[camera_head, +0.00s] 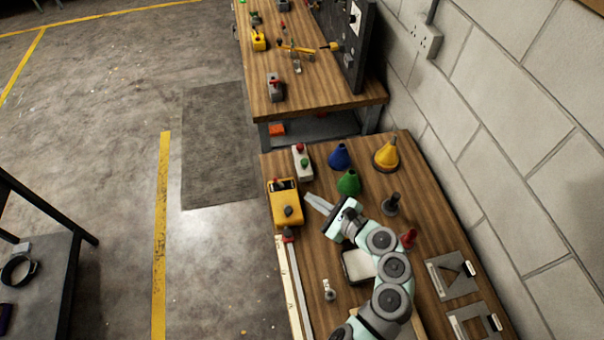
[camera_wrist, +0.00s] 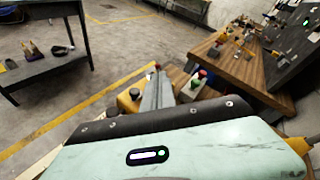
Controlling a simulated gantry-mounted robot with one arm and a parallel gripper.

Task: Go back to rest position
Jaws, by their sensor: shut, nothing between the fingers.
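My gripper (camera_head: 318,204) is over the wooden workbench (camera_head: 325,258), pointing toward the bench's left edge. Its fingers are together with nothing between them. They also show in the wrist view (camera_wrist: 158,92), pointing outward past the bench edge. My pale green arm reaches up from the bottom of the head view. The yellow box (camera_head: 284,208) with a dark knob lies just left of the fingertips. The green funnel (camera_head: 349,183) stands just beyond the gripper, to the upper right of the fingers. I cannot tell how high the gripper is above the bench.
A blue funnel (camera_head: 339,156), a yellow funnel (camera_head: 386,153) and a button box (camera_head: 302,162) stand at the bench's far end. A red funnel (camera_head: 408,238) is near my arm. Stencil plates (camera_head: 437,278) lie by the wall (camera_head: 560,200). A second bench (camera_head: 330,95) stands beyond.

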